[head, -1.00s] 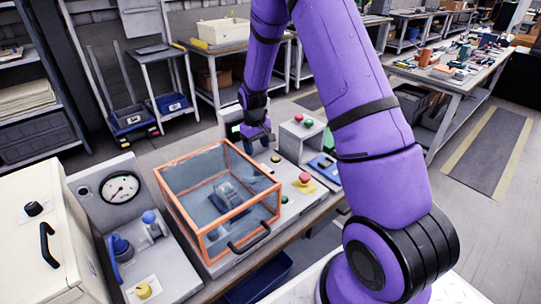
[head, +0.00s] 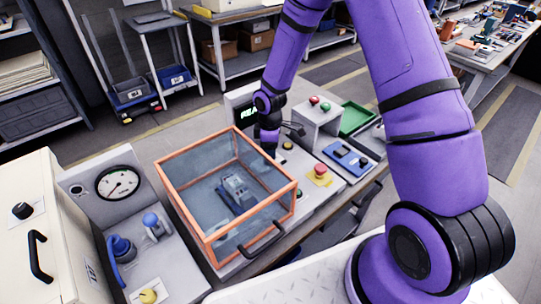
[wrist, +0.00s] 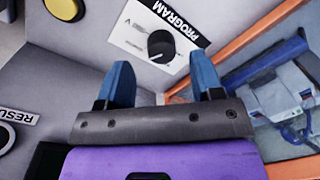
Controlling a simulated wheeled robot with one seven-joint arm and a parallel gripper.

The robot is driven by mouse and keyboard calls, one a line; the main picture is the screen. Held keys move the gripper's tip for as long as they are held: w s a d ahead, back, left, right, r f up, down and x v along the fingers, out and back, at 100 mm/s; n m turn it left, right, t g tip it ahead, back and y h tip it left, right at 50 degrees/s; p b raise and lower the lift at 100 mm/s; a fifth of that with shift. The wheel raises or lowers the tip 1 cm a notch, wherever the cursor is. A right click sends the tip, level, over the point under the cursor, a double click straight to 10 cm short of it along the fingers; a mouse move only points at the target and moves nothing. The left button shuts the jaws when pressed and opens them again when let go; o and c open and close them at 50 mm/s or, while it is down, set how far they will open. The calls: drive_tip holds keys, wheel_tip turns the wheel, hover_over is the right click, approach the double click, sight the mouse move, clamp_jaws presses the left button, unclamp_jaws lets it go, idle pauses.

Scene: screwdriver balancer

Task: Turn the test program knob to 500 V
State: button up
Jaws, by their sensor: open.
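In the wrist view, the black round test program knob (wrist: 160,45) sits on a white plate headed PROGRAM (wrist: 172,18), on a grey panel. The scale marks beside the knob are too small to read, so its setting cannot be told. My gripper (wrist: 162,78) is open, with its two blue fingers spread and nothing between them. In this view the knob shows just beyond the fingertips, between them and apart from them. In the head view, my gripper (head: 268,148) points down behind the orange-framed clear box, and the knob is hidden there.
The orange-framed box (head: 162,158) stands close beside my gripper; its orange edge (wrist: 232,45) also shows in the wrist view. A display (head: 247,114) stands behind the gripper. A red button on yellow (head: 321,170) and a grey box with buttons (head: 316,126) are to the right.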

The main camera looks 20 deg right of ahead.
drive_tip(key=shift+s+a+f, duration=0.1)
drive_tip(key=shift+f, duration=1.6)
drive_tip(key=c, duration=0.9)
drive_tip(key=shift+m, duration=0.4)
drive_tip(key=m, duration=0.5)
drive_tip(key=shift+m, duration=0.3)
drive_tip(key=m, duration=0.5)
drive_tip(key=shift+s+a+t, duration=0.1)
drive_tip(key=shift+t, duration=0.2)
drive_tip(key=shift+m, duration=0.4)
